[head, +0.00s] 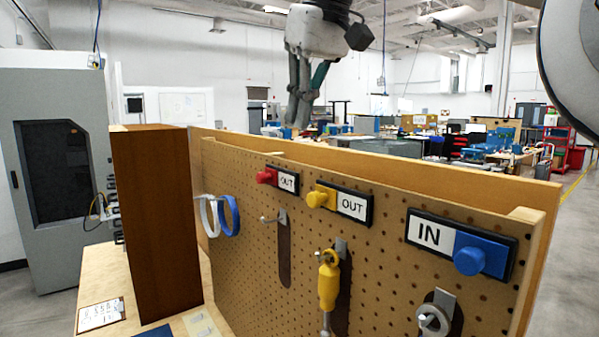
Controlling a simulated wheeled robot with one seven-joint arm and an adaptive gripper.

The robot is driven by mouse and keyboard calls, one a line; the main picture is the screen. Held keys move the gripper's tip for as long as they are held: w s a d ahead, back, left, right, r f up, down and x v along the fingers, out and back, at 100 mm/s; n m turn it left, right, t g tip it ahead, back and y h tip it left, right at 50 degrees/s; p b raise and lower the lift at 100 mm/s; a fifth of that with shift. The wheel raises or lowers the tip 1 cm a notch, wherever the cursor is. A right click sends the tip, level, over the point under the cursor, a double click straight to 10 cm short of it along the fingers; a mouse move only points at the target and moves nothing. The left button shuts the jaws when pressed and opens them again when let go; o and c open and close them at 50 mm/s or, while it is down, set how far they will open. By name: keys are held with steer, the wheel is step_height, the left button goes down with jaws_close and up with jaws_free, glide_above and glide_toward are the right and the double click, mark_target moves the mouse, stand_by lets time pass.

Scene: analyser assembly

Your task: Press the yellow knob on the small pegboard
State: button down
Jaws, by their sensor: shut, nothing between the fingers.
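The yellow knob (316,199) sticks out from a yellow and white plate marked OUT (352,206) on the pegboard (255,235). A red knob (265,176) with its own OUT plate is to its left, and a blue knob (469,261) with an IN plate is to its right. My gripper (300,122) hangs at the top middle, fingers pointing down and closed together, holding nothing. In the picture it appears above the board's top edge and apart from the yellow knob. The fingertips are small and partly merge with the background.
A yellow-handled tool (328,285) hangs below the yellow knob. Blue and white rings (229,215) hang at the board's left. A tall brown block (155,225) stands on the wooden table at the left. The space before the knobs looks clear.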

mark_target(319, 199)
steer(key=shift+w+f, duration=0.1)
stand_by(0.3)
steer(key=x, duration=0.3)
steer(key=p+x, duration=0.1)
steer(key=x, duration=0.5)
steer(key=shift+s+d+f, duration=0.1)
steer(key=shift+s+f, duration=0.25)
steer(key=shift+s+d+f+p, duration=0.1)
steer(key=shift+s+d+p, duration=0.5)
steer(key=shift+s, duration=0.35)
steer(key=shift+s+d+f, duration=0.2)
steer(key=shift+s+d, duration=0.05)
steer(key=shift+d, duration=0.05)
steer(key=shift+d, duration=0.1)
